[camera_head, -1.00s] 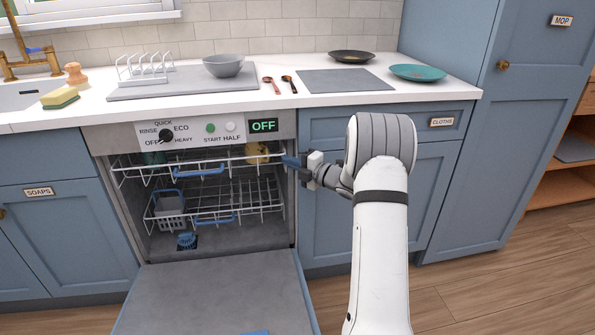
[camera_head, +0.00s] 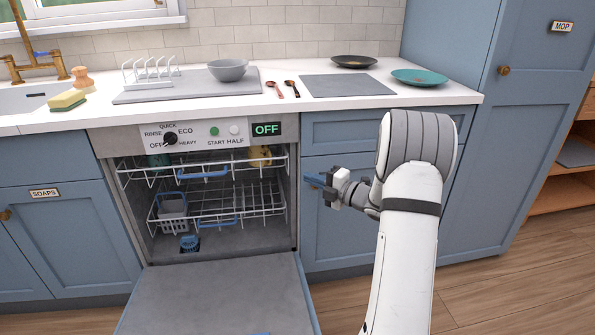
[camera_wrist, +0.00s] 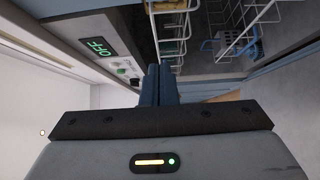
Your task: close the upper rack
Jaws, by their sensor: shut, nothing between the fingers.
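The upper rack (camera_head: 238,164) is a white wire rack with a blue handle (camera_head: 203,174), high in the dishwasher opening under the control panel. Its front wires lie at about the mouth of the opening; I cannot tell exactly how far out it stands. A yellow item (camera_head: 260,156) and a teal item (camera_head: 158,160) are in it. My gripper (camera_head: 314,180) is shut and empty, right of the rack and apart from it, in front of the blue cabinet. In the wrist view the shut blue fingers (camera_wrist: 160,84) point towards the dishwasher, with the upper rack's wires (camera_wrist: 153,30) beyond.
The lower rack (camera_head: 258,212) holds a grey basket (camera_head: 173,211). The dishwasher door (camera_head: 215,295) hangs open and low in front. The control panel (camera_head: 200,134) reads OFF. The counter (camera_head: 300,112) runs above; free floor lies at the right.

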